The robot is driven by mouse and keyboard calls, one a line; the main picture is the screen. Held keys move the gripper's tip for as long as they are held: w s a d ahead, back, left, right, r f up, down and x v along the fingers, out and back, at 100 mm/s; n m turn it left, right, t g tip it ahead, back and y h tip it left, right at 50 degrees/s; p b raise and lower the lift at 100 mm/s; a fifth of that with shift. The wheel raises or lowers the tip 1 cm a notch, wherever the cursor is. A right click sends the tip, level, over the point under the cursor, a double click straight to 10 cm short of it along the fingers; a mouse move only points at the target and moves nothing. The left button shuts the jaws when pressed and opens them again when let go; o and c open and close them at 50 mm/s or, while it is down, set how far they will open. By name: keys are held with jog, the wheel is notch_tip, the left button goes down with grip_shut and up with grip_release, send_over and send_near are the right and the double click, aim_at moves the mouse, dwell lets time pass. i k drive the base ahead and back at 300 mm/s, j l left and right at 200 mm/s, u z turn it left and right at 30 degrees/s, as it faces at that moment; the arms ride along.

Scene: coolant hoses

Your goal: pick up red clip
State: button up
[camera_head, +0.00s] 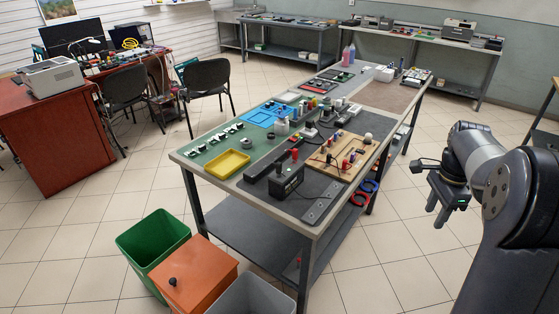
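My gripper (436,212) hangs in free air to the right of the long workbench (324,226), over the tiled floor. Its two fingers point down, look apart and hold nothing. Several small red parts show on the bench: one (345,165) on the wooden board (332,172), and one (294,155) by the black box (287,181). They are too small to tell which is the red clip. A red ring (360,199) hangs at the bench's right side beside a blue ring (369,186).
Green (153,240), orange (195,275) and grey (252,296) bins stand at the bench's near left. A yellow tray (228,164) and blue tray (265,116) lie on the bench. Chairs and a red desk (55,130) are at left. The floor right of the bench is clear.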

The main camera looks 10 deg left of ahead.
aim_at(295, 153)
jog(key=i+u, duration=0.2)
jog(key=u, duration=0.2)
jog(key=i+l+u, duration=0.15)
jog(key=u, duration=0.3)
jog(key=i+l+u, duration=0.15)
jog(key=u, duration=0.25)
jog(key=i+l+u, duration=0.1)
jog(key=l+u, duration=0.3)
jog(key=i+l, duration=0.15)
jog(key=l, duration=0.2)
jog(key=i+l+u, duration=0.1)
jog(key=l, duration=0.2)
jog(key=i+l+u, duration=0.1)
jog(key=l, duration=0.25)
